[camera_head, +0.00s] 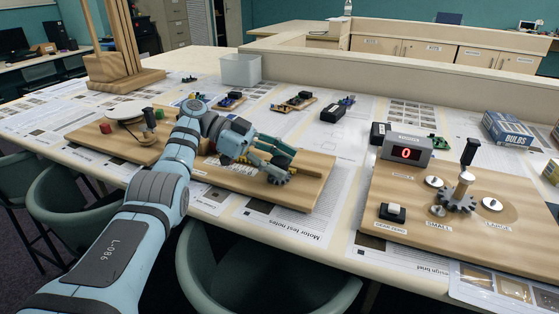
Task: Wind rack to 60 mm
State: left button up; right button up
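The rack board (308,192), a long wooden base with a printed scale strip, lies across the middle of the table. A dark toothed gear (280,176) shows near its right part. My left gripper (277,158) is over this board, its fingers at the gear. Some space shows between the fingers, but I cannot tell whether they are around anything. The arm and gripper hide much of the rack and any handle there. The scale reading is too small to make out. My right gripper is out of view.
To the right, another wooden board carries a red display (406,153) reading 0, a gear (456,199) and a black-handled crank (469,152). At left is a white disc (127,111) on a board. A clear bin (240,70) stands behind. Chairs stand along the front edge.

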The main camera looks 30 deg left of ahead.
aim_at(279, 160)
pick_arm(q)
notch_tip(279, 160, up, 10)
jog(key=shift+r, duration=0.1)
dwell(0.4)
